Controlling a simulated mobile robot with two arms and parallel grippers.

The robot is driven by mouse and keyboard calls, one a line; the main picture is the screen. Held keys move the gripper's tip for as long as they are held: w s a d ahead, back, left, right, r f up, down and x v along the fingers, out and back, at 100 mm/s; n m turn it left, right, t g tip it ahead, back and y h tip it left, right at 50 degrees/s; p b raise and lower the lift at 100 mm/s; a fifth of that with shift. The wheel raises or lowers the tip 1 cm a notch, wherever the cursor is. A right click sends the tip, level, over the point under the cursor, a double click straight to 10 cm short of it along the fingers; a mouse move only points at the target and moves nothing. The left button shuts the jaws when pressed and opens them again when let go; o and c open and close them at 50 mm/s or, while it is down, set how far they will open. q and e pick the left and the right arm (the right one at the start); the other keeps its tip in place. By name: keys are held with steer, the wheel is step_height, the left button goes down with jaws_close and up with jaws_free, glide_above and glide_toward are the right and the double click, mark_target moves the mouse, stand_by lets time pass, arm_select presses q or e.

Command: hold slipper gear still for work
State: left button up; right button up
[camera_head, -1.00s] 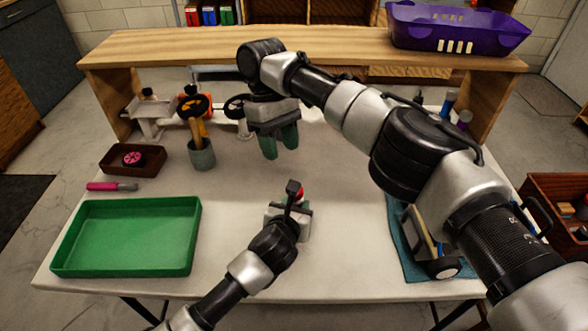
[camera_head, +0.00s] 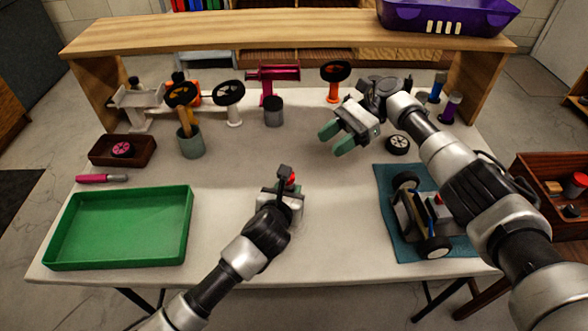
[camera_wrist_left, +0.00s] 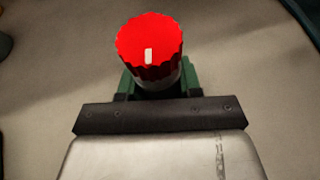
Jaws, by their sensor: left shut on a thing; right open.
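The slipper gear, a red toothed piece with a small white mark on top, shows in the left wrist view (camera_wrist_left: 150,42). In the head view only a bit of red (camera_head: 291,179) shows behind my left gripper (camera_head: 284,190). My left gripper is shut on it, with green fingertips (camera_wrist_left: 152,80) at its lower part, over the middle of the white table. My right gripper (camera_head: 337,139) is open and empty, up and to the right of the gear, with its green fingers pointing left and down.
A green tray (camera_head: 120,262) is at the left. An RC car (camera_head: 420,215) sits on a teal mat (camera_head: 385,180) at the right, partly behind my right arm. A loose wheel (camera_head: 398,144), a grey cup (camera_head: 191,145) and several stands (camera_head: 335,85) are farther back. The table's front middle is clear.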

steer(key=x, duration=1.1)
steer(key=shift+a, duration=0.1)
steer(key=c, duration=0.7)
steer(key=shift+w+a+n+g+h, duration=0.1)
steer(key=shift+w+n+g+h, duration=0.1)
steer(key=shift+n+g+h, duration=0.9)
steer(key=shift+n+g, duration=0.3)
steer(key=shift+n, duration=0.1)
steer(key=o, duration=0.7)
